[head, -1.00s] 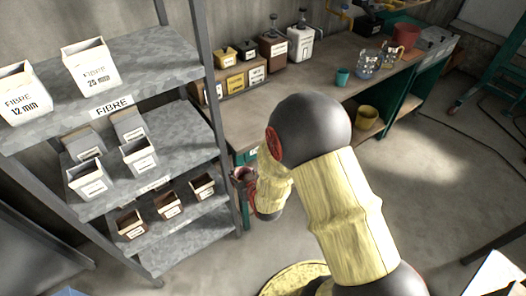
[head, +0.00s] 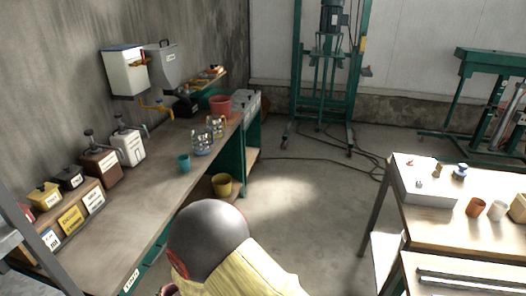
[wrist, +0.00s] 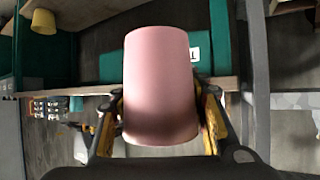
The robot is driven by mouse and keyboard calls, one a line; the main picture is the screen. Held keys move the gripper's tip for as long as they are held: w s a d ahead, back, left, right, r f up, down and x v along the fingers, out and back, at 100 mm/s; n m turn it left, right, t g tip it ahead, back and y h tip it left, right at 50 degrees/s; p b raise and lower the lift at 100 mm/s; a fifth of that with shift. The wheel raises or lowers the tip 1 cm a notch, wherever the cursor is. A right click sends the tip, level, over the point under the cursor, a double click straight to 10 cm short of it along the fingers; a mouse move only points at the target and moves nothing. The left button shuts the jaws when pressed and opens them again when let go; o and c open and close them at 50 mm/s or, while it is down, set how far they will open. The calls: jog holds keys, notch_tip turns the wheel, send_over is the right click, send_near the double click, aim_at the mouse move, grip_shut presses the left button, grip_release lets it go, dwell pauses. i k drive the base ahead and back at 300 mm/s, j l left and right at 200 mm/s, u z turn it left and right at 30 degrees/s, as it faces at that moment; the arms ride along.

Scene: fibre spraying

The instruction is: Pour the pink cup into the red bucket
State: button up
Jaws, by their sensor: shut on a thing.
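The pink cup (wrist: 160,85) fills the middle of the wrist view. My gripper (wrist: 160,122) is shut on it, with a yellow-lined finger on each side. The cup's contents are hidden. In the head view my arm's dark joint and yellow sleeve cover the bottom middle, and a small pinkish bit shows at the bottom edge. The red bucket (head: 220,105) stands at the far end of the long workbench, beyond the glass jugs and well away from my arm.
The workbench (head: 135,215) runs along the left wall. A teal cup (head: 184,163) and glass jugs (head: 202,143) stand on it before the bucket. A yellow bucket (head: 222,184) sits on the lower shelf. A table (head: 450,232) stands at right. The floor between is clear.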

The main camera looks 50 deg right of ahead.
aim_at(220, 105)
jog(key=z, duration=0.5)
jog(key=i+z, duration=0.15)
jog(key=z, duration=0.3)
jog(key=j+z, duration=0.1)
jog(key=z, duration=0.4)
jog(key=i+j, duration=1.05)
jog(key=i+j+z, duration=0.05)
